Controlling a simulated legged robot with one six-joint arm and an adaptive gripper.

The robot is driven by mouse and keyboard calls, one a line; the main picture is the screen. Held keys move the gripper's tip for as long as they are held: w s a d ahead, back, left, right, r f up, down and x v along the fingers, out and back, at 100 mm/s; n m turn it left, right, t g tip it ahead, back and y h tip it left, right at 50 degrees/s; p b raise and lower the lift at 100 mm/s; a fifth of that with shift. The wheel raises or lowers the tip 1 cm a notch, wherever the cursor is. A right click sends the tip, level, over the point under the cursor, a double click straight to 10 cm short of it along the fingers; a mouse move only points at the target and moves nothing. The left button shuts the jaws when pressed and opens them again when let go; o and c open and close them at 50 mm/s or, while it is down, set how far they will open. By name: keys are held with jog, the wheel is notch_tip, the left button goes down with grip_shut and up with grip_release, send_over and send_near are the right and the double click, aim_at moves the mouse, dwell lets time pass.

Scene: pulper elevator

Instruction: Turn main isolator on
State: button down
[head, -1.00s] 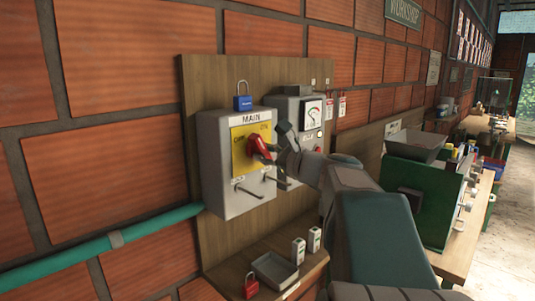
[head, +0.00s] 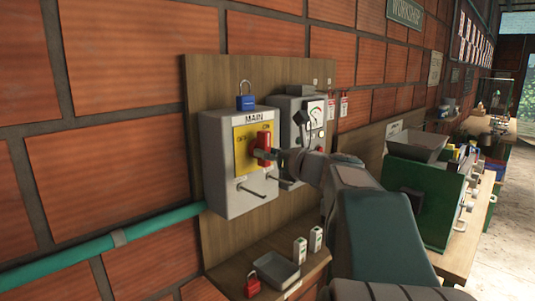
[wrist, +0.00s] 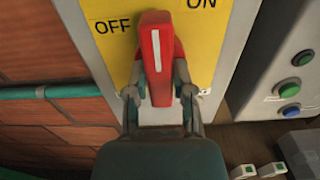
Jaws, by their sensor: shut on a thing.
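The main isolator is a grey box (head: 212,170) marked MAIN, on a wooden board, with a yellow plate (head: 243,160). Its red handle (head: 262,149) stands about upright on the plate. In the wrist view the white-striped red handle (wrist: 155,50) points up between the OFF label (wrist: 112,27) on its left and the ON label (wrist: 201,4) at upper right. My gripper (wrist: 158,92) is shut on the handle, one finger on each side. In the head view my gripper (head: 280,157) reaches the handle from the right and hides part of it.
A blue padlock (head: 246,101) is on top of the box. A second grey panel (head: 289,125) with a gauge is close on the right. Two metal rods (head: 256,191) stick out below the handle. A shelf below holds a tray (head: 275,269) and a red padlock (head: 252,286).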

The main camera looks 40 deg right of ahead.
jog(key=shift+r, duration=0.25)
jog(key=c, duration=0.6)
grip_release()
jog(key=shift+c, duration=0.2)
jog(key=shift+o, duration=0.8)
jog(key=shift+f, duration=0.15)
jog(key=s, duration=1.2)
jog(key=shift+d, duration=0.45)
jog(key=shift+w, duration=0.1)
